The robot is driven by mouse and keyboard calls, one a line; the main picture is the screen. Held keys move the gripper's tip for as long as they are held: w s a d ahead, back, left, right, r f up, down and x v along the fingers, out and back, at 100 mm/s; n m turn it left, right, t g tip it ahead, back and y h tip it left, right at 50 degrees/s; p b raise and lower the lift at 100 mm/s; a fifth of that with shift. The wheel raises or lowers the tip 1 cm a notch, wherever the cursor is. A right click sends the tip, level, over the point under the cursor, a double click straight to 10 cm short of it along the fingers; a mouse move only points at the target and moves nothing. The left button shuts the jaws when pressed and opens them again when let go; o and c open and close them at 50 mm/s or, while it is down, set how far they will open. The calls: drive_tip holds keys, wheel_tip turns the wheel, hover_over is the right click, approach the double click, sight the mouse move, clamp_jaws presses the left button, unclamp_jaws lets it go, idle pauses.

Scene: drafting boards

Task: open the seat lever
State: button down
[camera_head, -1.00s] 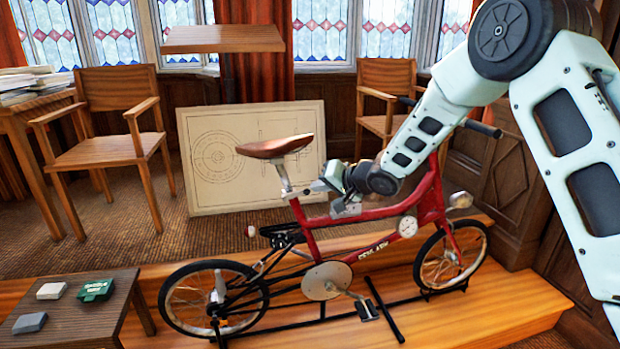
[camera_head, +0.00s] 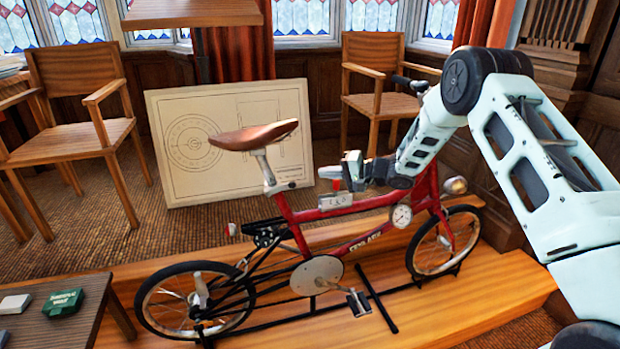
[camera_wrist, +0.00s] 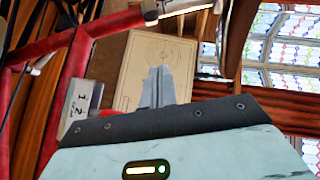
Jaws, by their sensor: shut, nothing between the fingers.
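The red bicycle (camera_head: 340,215) stands upright in a black stand with its brown saddle (camera_head: 255,135) on a silver seat post (camera_head: 265,168). A small silver part at the foot of the post, probably the seat lever (camera_head: 281,188), sits where the post enters the red frame; I cannot tell its position. In the wrist view the silver clamp area (camera_wrist: 151,12) shows at the top edge. My gripper (camera_head: 332,171) is shut and empty, above the top tube, to the right of the seat post and apart from it. Its closed fingers (camera_wrist: 165,80) show in the wrist view.
A pale box marked with digits (camera_head: 335,201) sits on the top tube below my gripper, with something red by it. A drawing board (camera_head: 230,140) leans behind the bicycle. A low table (camera_head: 85,315) with small boxes is at left. Chairs (camera_head: 75,110) stand behind.

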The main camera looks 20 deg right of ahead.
sight(281, 188)
drive_tip(key=p+x, duration=0.2)
drive_tip(key=x, duration=0.7)
drive_tip(key=shift+s+a+f+p, duration=0.15)
drive_tip(key=shift+s+a, duration=0.15)
drive_tip(key=shift+s, duration=0.3)
drive_tip(key=shift+s+a+p, duration=0.15)
drive_tip(key=shift+s+a, duration=0.15)
drive_tip(key=shift+s, duration=0.3)
drive_tip(key=shift+s+a+f+p, duration=0.15)
drive_tip(key=shift+s+a, duration=0.15)
drive_tip(key=shift+s, duration=0.3)
